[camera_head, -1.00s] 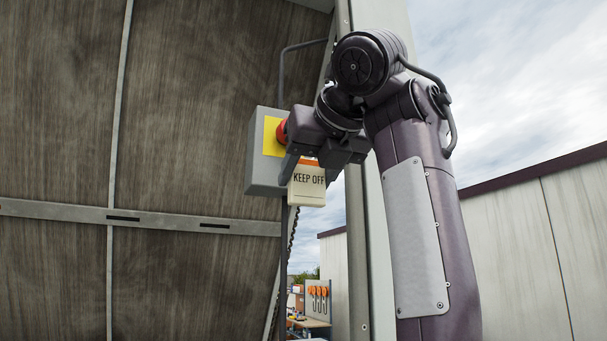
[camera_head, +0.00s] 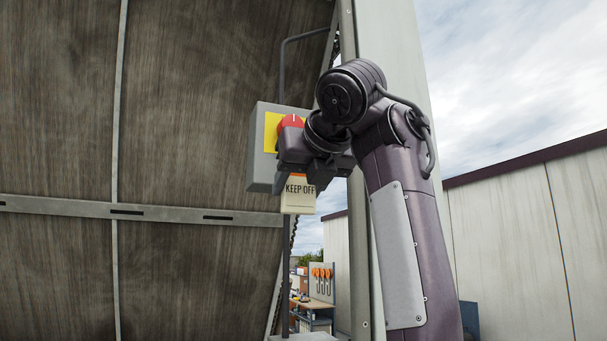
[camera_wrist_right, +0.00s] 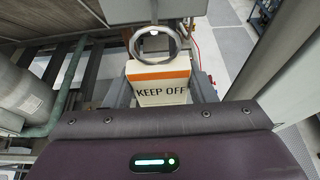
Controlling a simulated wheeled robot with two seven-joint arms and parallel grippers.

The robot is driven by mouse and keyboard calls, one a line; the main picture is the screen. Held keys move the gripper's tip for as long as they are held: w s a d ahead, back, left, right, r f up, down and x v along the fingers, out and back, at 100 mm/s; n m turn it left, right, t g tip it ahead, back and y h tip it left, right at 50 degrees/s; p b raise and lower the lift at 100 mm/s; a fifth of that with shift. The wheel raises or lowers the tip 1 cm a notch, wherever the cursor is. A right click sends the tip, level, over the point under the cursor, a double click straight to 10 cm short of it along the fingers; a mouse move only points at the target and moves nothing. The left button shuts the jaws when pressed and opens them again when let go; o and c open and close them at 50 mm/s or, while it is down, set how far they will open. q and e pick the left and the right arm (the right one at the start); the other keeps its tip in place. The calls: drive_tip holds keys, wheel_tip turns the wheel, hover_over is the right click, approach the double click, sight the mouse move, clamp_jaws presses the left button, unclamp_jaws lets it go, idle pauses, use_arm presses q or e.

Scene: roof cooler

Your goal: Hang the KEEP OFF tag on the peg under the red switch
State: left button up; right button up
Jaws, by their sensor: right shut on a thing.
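The KEEP OFF tag (camera_head: 299,198) is a cream plate with an orange band and black letters. My right gripper (camera_head: 302,180) is shut on it, and it hangs upright below the jaws. In the right wrist view the tag (camera_wrist_right: 161,84) lies between the fingers, with a metal ring (camera_wrist_right: 153,29) at its upper edge. The red switch (camera_head: 291,122) sits on a yellow plate on a grey box (camera_head: 262,160), just above the gripper. The peg cannot be made out clearly; my gripper covers the box's lower front. The left gripper is out of view.
A wood-grained panel (camera_head: 60,110) with metal strips fills the left. A pale post (camera_head: 392,70) stands close behind my right arm. A conduit (camera_head: 284,80) runs up from the box. A tool board (camera_head: 321,283) and bench are far below.

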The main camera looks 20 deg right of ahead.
drive_tip(key=shift+w+p, duration=1)
drive_tip(key=shift+w, duration=0.6)
drive_tip(key=shift+w+f, duration=0.15)
drive_tip(key=shift+f, duration=0.1)
drive_tip(key=shift+w+a+f, duration=0.1)
drive_tip(key=shift+w+f, duration=0.25)
drive_tip(key=shift+w, duration=0.15)
drive_tip(key=shift+f+b, duration=0.1)
drive_tip(key=shift+b, duration=0.2)
drive_tip(key=o, duration=1.1)
drive_tip(key=shift+c, duration=0.2)
